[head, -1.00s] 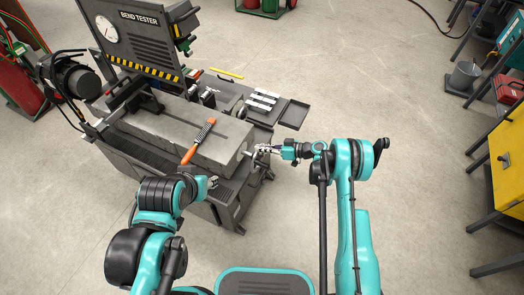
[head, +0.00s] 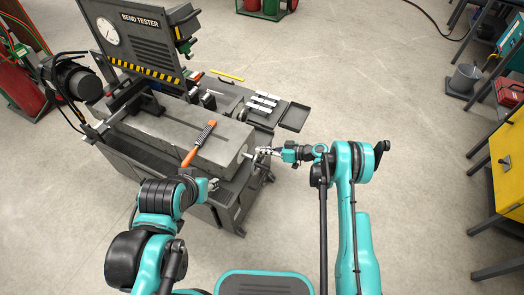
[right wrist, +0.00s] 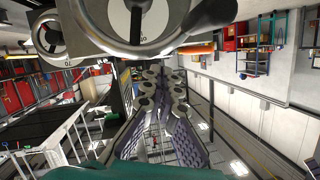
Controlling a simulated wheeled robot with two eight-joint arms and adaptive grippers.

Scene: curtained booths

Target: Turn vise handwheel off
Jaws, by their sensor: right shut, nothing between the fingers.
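The vise handwheel (head: 258,171) is a small dark, grey part on the right end face of the grey bend tester vise (head: 215,152). My right gripper (head: 262,151) is beside it, coming in from the right. In the right wrist view, round metal parts with markings and a dark knobbed handle (right wrist: 213,14) fill the top, just above my right gripper (right wrist: 163,80). Its fingers are shut with nothing between them; whether they touch the handwheel I cannot tell. My left gripper (head: 211,185) is low by the machine's front side, too small to read.
A dark tray (head: 294,117) and light strips (head: 264,101) are behind. A yellow cabinet (head: 507,160) stands at the far right. The floor between is clear.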

